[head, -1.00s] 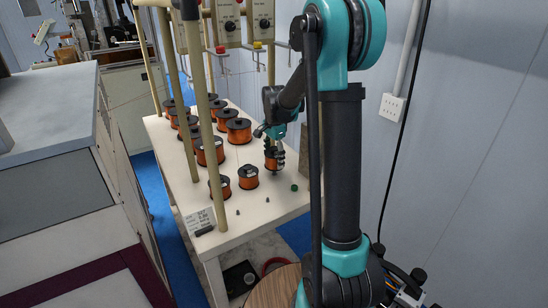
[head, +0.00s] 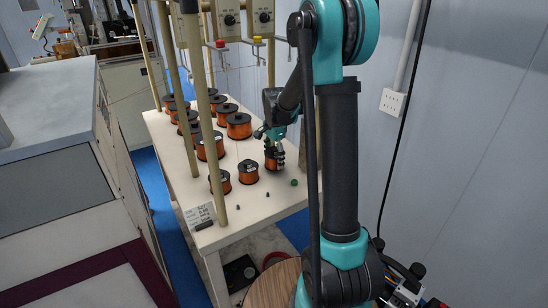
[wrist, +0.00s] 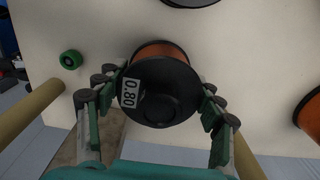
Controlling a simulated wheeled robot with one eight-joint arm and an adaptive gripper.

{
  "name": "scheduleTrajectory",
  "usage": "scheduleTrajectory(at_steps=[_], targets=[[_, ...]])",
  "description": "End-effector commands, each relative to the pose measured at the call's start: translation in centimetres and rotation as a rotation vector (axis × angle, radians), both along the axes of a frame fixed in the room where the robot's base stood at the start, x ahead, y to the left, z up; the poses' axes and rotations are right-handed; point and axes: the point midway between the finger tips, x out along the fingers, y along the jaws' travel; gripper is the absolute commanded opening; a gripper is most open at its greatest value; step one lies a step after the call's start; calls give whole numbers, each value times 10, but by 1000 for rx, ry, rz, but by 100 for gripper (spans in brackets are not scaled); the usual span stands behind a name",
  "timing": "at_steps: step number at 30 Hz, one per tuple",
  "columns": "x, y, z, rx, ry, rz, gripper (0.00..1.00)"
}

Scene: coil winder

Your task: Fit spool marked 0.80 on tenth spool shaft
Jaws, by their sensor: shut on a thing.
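The spool marked 0.80 (wrist: 158,92) has a black flange, orange wire and a white label, and it fills the middle of the wrist view. My gripper (wrist: 160,88) is shut on it, with green fingers on both sides of the flange. In the head view my gripper (head: 279,143) holds this spool (head: 271,164) upright at the table's right side, very low over the top or on it; I cannot tell which. Any shaft under it is hidden. Two small bare shaft tips show in the head view, one in front of it (head: 267,195) and one further left (head: 239,207).
Several orange spools stand on the white table (head: 225,235), the nearest one (head: 248,172) just left of the held spool. A green knob (head: 294,183) sits in front to the right. Cream posts (head: 212,150) rise at the table's left, with a label card (head: 199,215) nearby.

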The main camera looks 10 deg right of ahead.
Motion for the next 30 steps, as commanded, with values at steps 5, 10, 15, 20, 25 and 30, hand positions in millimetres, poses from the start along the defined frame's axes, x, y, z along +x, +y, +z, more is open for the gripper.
scheduleTrajectory(at_steps=[5, 10, 15, 20, 25, 30], targets=[[0, 0, -5, 0, 0, 0, 13], [0, 0, -9, 0, 0, 0, 13], [0, 0, -13, 0, 0, 0, 13], [0, 0, -16, 0, 0, 0, 13], [0, 0, -16, 0, 0, 0, 87], [0, 0, -16, 0, 0, 0, 92]])
